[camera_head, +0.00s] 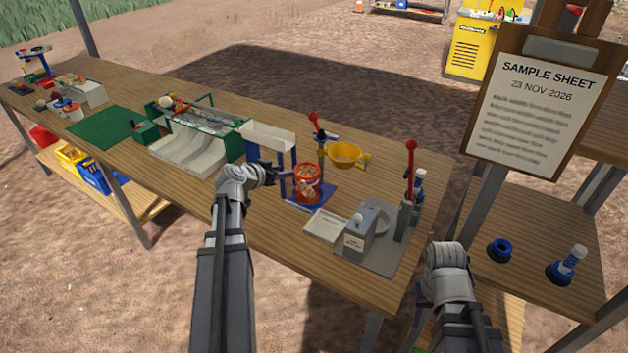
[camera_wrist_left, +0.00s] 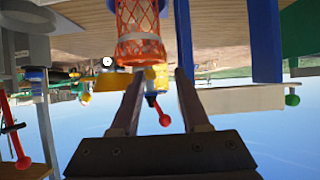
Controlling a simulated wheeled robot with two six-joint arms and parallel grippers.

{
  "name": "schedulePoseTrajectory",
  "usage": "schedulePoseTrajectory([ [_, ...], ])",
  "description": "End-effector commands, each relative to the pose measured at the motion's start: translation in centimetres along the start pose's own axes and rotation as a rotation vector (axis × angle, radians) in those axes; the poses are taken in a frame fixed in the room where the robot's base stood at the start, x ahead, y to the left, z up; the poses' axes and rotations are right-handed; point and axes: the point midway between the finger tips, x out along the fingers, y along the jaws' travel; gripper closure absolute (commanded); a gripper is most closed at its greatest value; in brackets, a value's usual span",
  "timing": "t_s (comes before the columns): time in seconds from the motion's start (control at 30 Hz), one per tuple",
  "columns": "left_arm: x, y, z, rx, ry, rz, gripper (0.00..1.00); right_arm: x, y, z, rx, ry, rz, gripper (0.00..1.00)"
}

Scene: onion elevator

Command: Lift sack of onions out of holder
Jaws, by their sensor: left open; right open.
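The sack of onions (camera_head: 307,190) is a red-orange mesh with an orange-red rim at its top. It stands in a blue holder (camera_head: 321,198) on the wooden table, and in the left wrist view, which is upside down, its mesh (camera_wrist_left: 137,17) shows at the top. My left gripper (camera_head: 284,177) is open and empty just left of the sack. In the left wrist view its two fingers (camera_wrist_left: 158,75) point toward the rim; I cannot tell whether they touch it. My right gripper (camera_head: 425,297) is open, low beside the table's right end, its fingers partly hidden.
A yellow bowl (camera_head: 345,154) stands behind the sack. A grey box (camera_head: 358,229) and a red-knobbed lever (camera_head: 411,146) stand to its right. A green-framed machine with a white chute (camera_head: 190,150) is to the left. A sample sheet board (camera_head: 540,100) rises at right.

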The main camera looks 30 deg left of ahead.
Motion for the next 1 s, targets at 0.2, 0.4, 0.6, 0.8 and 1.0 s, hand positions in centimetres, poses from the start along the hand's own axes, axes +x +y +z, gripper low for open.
schedulePoseTrajectory([
  [0.2,-0.1,-0.5,0.0,0.0,0.007,-0.009,0.54,0.1,0.0,0.0,0.0,0.0,0.0,0.5],
  [0.4,0.8,-0.5,0.1,0.001,0.007,-0.008,0.54,0.6,-0.1,0.0,0.0,0.0,0.0,0.5],
  [0.6,2.6,-0.5,0.1,0.001,0.006,-0.008,0.54,1.5,-0.1,-0.1,0.0,0.0,0.0,0.5],
  [0.8,3.1,-0.4,0.1,0.001,0.006,-0.007,0.54,1.7,-0.2,-0.1,0.0,0.0,0.0,0.5],
  [1.0,5.8,-0.2,0.3,0.002,0.007,-0.007,0.54,3.2,-0.3,-0.2,0.0,0.0,0.0,0.5],
])
